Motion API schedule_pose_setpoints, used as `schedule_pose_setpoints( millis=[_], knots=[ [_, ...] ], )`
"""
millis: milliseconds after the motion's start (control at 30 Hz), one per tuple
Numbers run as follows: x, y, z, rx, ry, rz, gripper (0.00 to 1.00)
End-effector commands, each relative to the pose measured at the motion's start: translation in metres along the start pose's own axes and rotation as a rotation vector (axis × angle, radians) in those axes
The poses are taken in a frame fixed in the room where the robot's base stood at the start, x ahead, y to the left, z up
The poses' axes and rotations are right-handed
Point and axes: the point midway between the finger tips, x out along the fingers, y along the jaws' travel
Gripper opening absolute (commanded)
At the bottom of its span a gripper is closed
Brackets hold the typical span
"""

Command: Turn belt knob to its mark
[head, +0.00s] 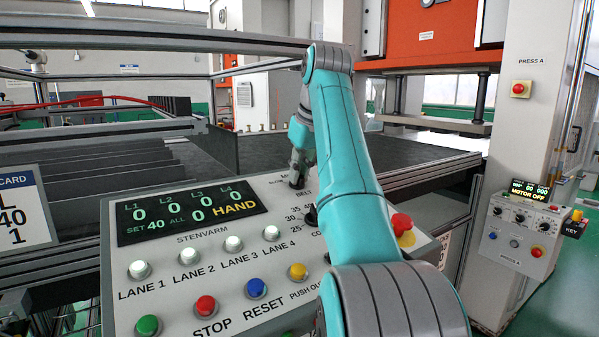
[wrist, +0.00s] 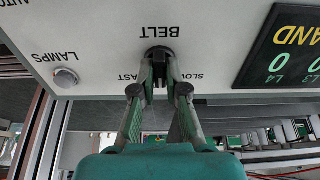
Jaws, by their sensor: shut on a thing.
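The belt knob (wrist: 158,52) is a small dark knob on the grey control panel (wrist: 110,75), above the BELT lettering, which appears upside down in the wrist view. My gripper (wrist: 159,75) is shut on it, with one finger on each side. Parts of the SLOW and FAST lettering show beside the fingers. The fingers cover much of the knob, and I cannot make out its pointer or the mark. In the head view my gripper (head: 298,176) reaches down to the panel's back edge, beside a partly hidden SLOW label.
A second dark knob (head: 311,215) with numbers around it sits just nearer. A red mushroom button (head: 401,222) is right of my arm. The display (head: 192,212) reads HAND. Lane buttons (head: 233,243) and coloured buttons (head: 205,305) fill the front. A frame rail (head: 170,38) crosses behind.

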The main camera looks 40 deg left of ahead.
Motion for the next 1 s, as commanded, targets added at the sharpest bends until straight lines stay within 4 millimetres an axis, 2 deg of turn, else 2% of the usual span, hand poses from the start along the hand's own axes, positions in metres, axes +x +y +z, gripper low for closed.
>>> schedule_pose_setpoints(
  millis=[267,1000],
  knots=[
    [-0.0001,0.0002,0.0000,-0.139,0.000,-0.014,0.00],
    [0.0000,0.0006,-0.0001,-0.734,-0.001,-0.073,0.00]
  ],
)
